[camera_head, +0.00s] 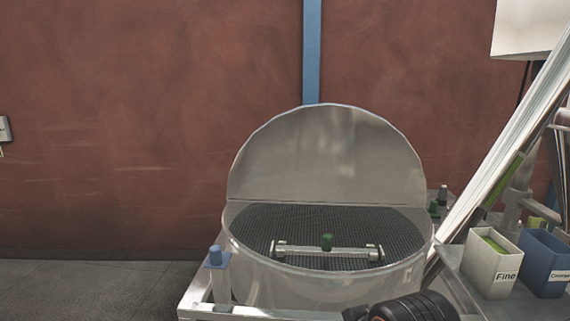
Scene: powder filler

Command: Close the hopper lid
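The hopper (310,285) is a round metal drum in the lower middle of the head view. Its lid (325,160) is a pale metal plate with a rounded top edge. The lid stands upright along the back of the hopper, so the opening is uncovered. A dark mesh grid (290,222) fills the opening. A black ribbed part at the bottom edge seems to be my arm, in front of the hopper. I cannot make out my gripper's fingers.
A metal frame with a blue-capped post (216,257) stands at the hopper's left. At right are a white bin marked "Fine" (492,267), a blue bin (543,265) and a slanted metal beam (510,145). A red wall (150,130) stands behind. Floor is clear at left.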

